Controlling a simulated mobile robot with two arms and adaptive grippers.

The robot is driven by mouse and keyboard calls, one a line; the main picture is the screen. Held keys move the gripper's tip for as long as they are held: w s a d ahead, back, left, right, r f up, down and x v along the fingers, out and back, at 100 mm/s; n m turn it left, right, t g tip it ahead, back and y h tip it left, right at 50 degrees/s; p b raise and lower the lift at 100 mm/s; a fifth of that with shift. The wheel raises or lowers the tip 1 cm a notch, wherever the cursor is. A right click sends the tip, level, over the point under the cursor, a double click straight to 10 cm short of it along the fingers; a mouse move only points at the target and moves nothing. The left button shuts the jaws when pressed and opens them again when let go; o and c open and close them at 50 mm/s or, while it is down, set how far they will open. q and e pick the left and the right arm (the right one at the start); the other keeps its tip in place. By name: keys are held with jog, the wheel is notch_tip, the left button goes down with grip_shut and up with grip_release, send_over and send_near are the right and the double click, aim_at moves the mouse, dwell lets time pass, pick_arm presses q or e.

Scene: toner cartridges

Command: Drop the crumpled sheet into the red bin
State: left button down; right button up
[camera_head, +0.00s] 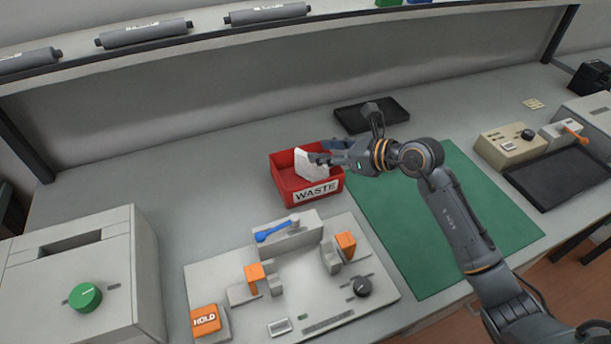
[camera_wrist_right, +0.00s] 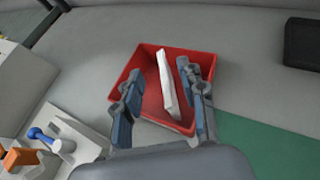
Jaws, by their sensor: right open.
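The crumpled sheet (camera_head: 313,167) is a white, flat-looking piece standing tilted in the red bin (camera_head: 322,197), which is labelled WASTE. Its upper part shows above the bin's rim. In the right wrist view the sheet (camera_wrist_right: 168,85) leans inside the bin (camera_wrist_right: 148,54), between my spread fingers and nearer the right one. My right gripper (camera_head: 322,153) is open over the bin, its fingertips close to the sheet's top. The wrist view shows the gripper (camera_wrist_right: 160,74) with a gap on both sides of the sheet. The sheet's lower edge is partly hidden. My left gripper is not in view.
A grey fixture with a blue lever (camera_head: 277,231) and orange blocks stands in front of the bin. A green mat (camera_head: 440,220) lies to its right and a black tray (camera_head: 372,115) behind. A grey machine (camera_head: 85,275) is at left. Cartridges (camera_head: 147,34) lie on the shelf.

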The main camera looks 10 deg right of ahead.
jog(key=v, duration=0.8)
jog(key=shift+s, duration=0.15)
jog(key=shift+d, duration=0.1)
